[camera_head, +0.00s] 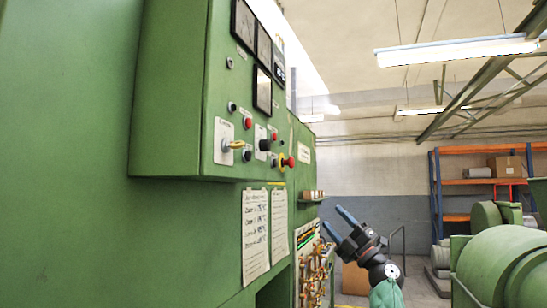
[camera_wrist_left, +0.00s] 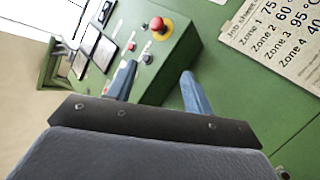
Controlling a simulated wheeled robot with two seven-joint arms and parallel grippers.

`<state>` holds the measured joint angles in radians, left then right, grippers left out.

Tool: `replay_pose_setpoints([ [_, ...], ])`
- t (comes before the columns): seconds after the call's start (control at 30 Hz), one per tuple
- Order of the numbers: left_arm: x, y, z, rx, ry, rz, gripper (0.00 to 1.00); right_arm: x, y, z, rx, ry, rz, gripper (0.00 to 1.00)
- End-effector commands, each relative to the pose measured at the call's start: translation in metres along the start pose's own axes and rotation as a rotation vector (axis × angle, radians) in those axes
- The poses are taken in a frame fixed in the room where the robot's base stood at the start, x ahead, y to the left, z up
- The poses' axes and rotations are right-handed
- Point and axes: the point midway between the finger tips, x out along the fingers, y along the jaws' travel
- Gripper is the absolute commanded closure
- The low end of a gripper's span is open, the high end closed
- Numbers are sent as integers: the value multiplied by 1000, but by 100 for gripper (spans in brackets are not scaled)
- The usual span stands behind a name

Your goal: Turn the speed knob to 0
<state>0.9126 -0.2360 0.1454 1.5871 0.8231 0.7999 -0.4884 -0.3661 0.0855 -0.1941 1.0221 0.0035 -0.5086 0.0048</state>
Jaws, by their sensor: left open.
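The green control panel (camera_head: 233,95) carries a lever-type knob (camera_head: 234,145) on a white plate and a black knob (camera_head: 265,145) on another plate. The labels are too small to read, so I cannot tell which is the speed knob. My left gripper (camera_head: 335,221) is open, its two blue fingers apart and empty, to the right of the panel and lower than the knobs. In the left wrist view the left gripper (camera_wrist_left: 160,83) points at green machine surface, with a small black knob (camera_wrist_left: 147,59) beyond its fingers. My right gripper is out of view.
A red emergency button (camera_head: 290,161) with a yellow ring is on the panel; it shows in the wrist view (camera_wrist_left: 157,24) too. Paper sheets (camera_head: 255,235) hang below. A small shelf (camera_head: 312,199) juts out near the gripper. Green machinery (camera_head: 505,265) stands at right.

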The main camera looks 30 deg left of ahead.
Motion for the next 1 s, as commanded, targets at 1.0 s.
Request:
replay_pose_setpoints([
  [1.0, 173, 145, -130, -348, 518, -618, 48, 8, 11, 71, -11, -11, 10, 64],
])
